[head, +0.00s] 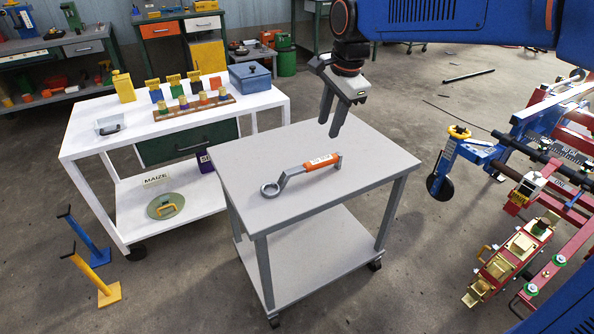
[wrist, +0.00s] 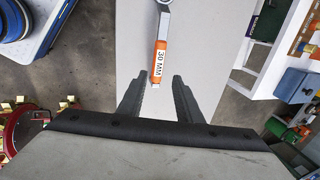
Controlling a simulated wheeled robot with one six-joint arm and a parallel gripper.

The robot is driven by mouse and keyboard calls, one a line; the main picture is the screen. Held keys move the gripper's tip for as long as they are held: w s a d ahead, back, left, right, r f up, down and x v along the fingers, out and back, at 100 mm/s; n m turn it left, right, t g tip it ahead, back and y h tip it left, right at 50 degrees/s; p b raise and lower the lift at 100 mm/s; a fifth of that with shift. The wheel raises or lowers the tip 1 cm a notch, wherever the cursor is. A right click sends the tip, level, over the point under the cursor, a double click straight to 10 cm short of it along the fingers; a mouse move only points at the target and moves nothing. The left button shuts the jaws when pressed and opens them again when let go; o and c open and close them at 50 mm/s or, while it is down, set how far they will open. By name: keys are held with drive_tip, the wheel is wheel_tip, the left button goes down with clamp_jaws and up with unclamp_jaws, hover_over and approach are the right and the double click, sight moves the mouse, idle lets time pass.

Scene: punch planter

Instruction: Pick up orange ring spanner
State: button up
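The orange ring spanner (head: 312,167) lies on the top of the grey cart (head: 240,150). It has a grey ring end at the left, a cranked neck and an orange grip with a white label. In the wrist view the spanner (wrist: 160,56) lies ahead of my fingers, and its label reads 30 MM. My gripper (head: 332,127) hangs above the far right part of the cart top, up and to the right of the spanner. In the wrist view my gripper (wrist: 162,78) has its two fingers apart with nothing between them.
A white cart (head: 75,150) with colored pots, a blue box (head: 249,76) and a clear tray (head: 110,125) stands behind at left. Blue and red machinery (head: 520,170) is at right. Yellow and blue stands (head: 95,275) are on the floor. The grey cart top is otherwise clear.

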sight(317, 161)
drive_tip(key=x, duration=1.1)
drive_tip(key=shift+a+f, duration=0.1)
drive_tip(key=shift+f, duration=0.1)
drive_tip(key=shift+x, duration=2.8)
drive_tip(key=shift+s+a, duration=0.15)
clamp_jaws()
